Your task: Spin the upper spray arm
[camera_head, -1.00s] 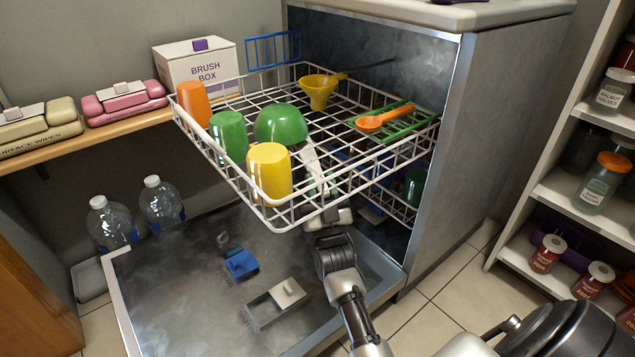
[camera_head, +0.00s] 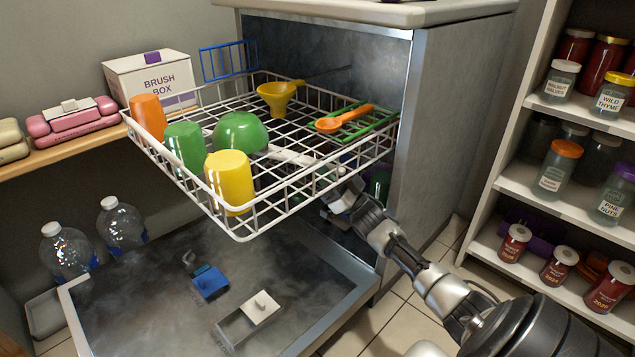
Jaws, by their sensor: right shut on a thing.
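The upper spray arm (camera_head: 298,158) is a pale bar under the upper rack (camera_head: 243,238). It shows in part through the wires, slanting from the rack's middle down to the right. My right gripper (camera_head: 338,187) reaches in from the lower right, below the rack's front right side. It is shut on the outer end of the spray arm; the wires partly hide its fingertips. My left gripper is out of view.
The rack holds an orange cup (camera_head: 148,117), a green cup (camera_head: 184,146), a yellow cup (camera_head: 230,180), a green bowl (camera_head: 240,132), a yellow funnel (camera_head: 277,97) and an orange spoon (camera_head: 345,119). The open dishwasher door (camera_head: 150,310) lies below. Jar shelves (camera_head: 525,182) stand at right.

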